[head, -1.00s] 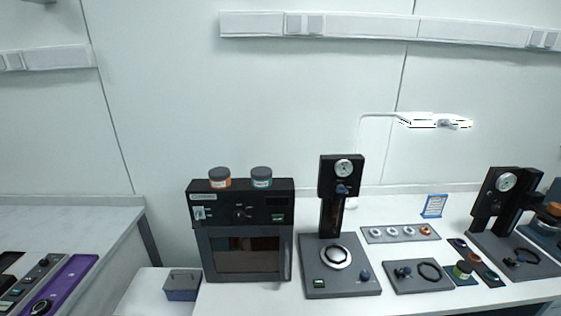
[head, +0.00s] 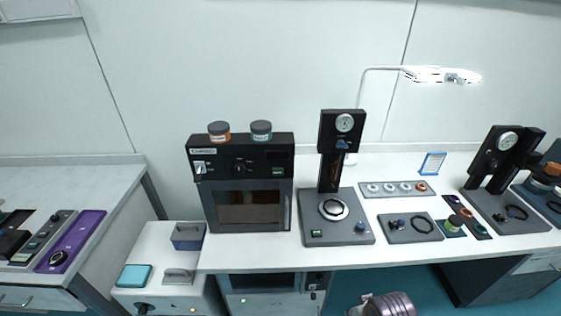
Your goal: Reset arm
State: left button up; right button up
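The task names no object.
A grey plate with several rings (head: 397,189) and a plate with a black ring (head: 411,228) lie right of the stand. A second gauge stand (head: 507,140) is at far right. A purple tray (head: 78,240) lies on the left table.

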jog(key=s+f+g, duration=0.1)
jog(key=s+f, duration=0.1)
jog(key=f, duration=1.3)
jog(key=s+f, duration=0.3)
jog(key=f, duration=1.1)
jog(key=s+d+f, duration=0.2)
jog(key=s+f, duration=0.7)
jog(key=s, duration=0.1)
jog(key=s+d+f+g, duration=0.1)
jog(key=s+d+f, duration=0.1)
jog(key=s+f, duration=0.7)
jog(key=shift+s+d, duration=0.15)
jog(key=shift+s, duration=0.95)
